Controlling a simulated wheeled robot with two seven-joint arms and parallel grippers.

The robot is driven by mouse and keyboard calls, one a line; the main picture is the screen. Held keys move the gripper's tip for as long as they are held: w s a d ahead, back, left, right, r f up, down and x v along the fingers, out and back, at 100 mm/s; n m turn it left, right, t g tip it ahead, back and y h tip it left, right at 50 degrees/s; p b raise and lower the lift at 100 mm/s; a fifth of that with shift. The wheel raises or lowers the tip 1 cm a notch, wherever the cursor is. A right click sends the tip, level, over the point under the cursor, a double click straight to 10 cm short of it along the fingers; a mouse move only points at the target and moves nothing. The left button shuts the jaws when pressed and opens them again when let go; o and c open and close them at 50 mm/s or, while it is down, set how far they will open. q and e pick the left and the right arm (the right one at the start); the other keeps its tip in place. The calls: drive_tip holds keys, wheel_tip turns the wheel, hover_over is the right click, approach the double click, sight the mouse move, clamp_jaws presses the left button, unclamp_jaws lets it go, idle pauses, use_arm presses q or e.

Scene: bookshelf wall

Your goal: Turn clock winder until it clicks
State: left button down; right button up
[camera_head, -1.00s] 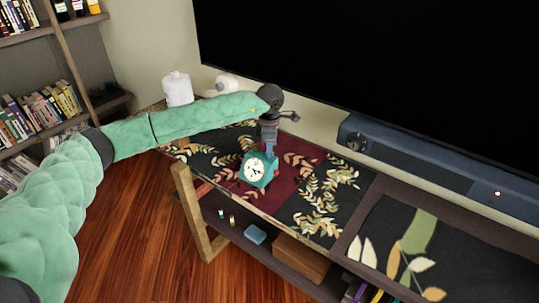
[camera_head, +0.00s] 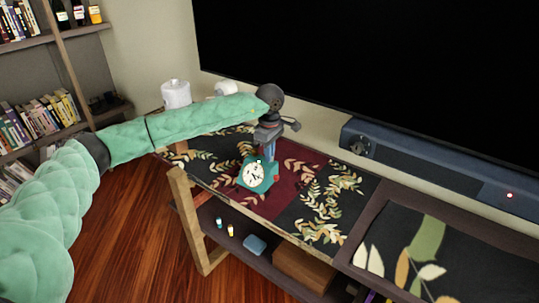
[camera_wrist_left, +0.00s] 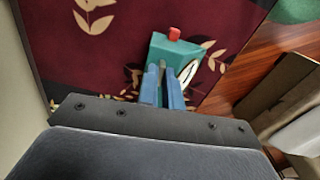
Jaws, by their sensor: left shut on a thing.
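A teal clock (camera_head: 256,174) with a white round face stands on the dark red part of a leaf-patterned runner on the console. It looks tilted to one side. In the left wrist view the clock (camera_wrist_left: 165,47) shows a red button on top and part of its face. My left gripper (camera_head: 268,155) reaches it from behind and above. In the left wrist view its blue fingers (camera_wrist_left: 161,72) are shut on the back of the clock. My right gripper is not in view.
A large dark screen (camera_head: 380,70) and a blue-grey soundbar (camera_head: 430,166) stand close behind. A white canister (camera_head: 176,94) is at the console's far left end. A lower shelf holds small bottles and a brown box (camera_head: 303,268). The runner right of the clock is clear.

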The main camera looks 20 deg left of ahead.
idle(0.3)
use_arm(q)
drive_tip(key=c, duration=1.6)
unclamp_jaws()
drive_tip(key=shift+o, duration=0.2)
drive_tip(key=shift+r, duration=0.1)
drive_tip(key=shift+r+b, duration=0.3)
drive_tip(key=shift+r, duration=3.5)
